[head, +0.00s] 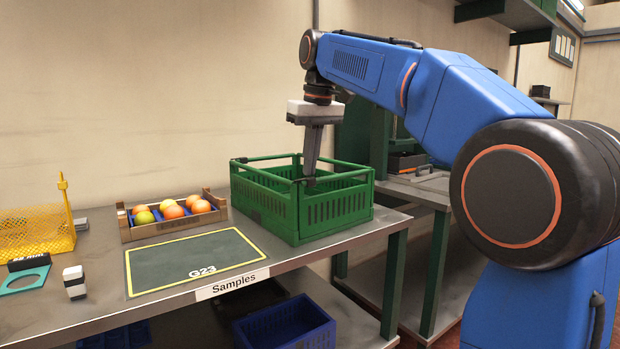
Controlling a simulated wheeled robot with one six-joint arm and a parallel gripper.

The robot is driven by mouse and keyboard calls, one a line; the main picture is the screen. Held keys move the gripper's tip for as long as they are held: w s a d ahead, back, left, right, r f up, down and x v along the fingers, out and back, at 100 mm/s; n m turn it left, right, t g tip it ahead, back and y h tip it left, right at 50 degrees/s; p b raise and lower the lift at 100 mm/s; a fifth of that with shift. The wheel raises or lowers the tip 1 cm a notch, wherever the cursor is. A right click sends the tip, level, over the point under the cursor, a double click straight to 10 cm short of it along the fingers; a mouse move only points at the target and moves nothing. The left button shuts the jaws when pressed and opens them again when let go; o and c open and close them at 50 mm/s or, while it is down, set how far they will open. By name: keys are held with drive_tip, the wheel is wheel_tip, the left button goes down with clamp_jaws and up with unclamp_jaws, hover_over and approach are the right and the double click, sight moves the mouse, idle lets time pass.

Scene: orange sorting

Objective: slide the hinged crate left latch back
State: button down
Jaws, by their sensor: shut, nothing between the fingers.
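The green hinged crate (270,203) stands on the right part of the table, with slotted side walls and rails along its top. My gripper (308,184) points straight down over the crate, its fingers shut with nothing between them. The fingertips are near the top of the crate, close to a rail; I cannot tell whether they touch it. The left latch cannot be made out clearly at this size, and part of the crate's far rim is behind the fingers.
A wooden tray (126,232) of oranges and other fruit stands left of the crate. A dark mat (190,258) marked G23 lies in front. A yellow mesh basket (36,232) and a small black-and-white object (74,282) are at the left. Blue bins (290,328) sit below the table (330,248).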

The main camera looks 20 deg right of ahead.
drive_tip(key=shift+f, duration=0.2)
drive_tip(key=shift+w+d+f, duration=0.15)
drive_tip(key=shift+d+f, duration=0.05)
drive_tip(key=shift+d, duration=0.15)
idle(1.1)
drive_tip(key=shift+w+d+r, duration=0.15)
drive_tip(key=shift+w+d, duration=0.05)
drive_tip(key=shift+d, duration=0.3)
drive_tip(key=shift+w+d+r, duration=0.1)
drive_tip(key=shift+w+d, duration=0.05)
drive_tip(key=shift+d, duration=0.3)
idle(2.3)
drive_tip(key=shift+w+d+f, duration=0.15)
drive_tip(key=shift+d, duration=0.15)
idle(0.7)
drive_tip(key=w+v, duration=0.1)
drive_tip(key=v, duration=0.6)
drive_tip(key=shift+w+a, duration=0.15)
drive_tip(key=shift+a, duration=0.1)
idle(0.5)
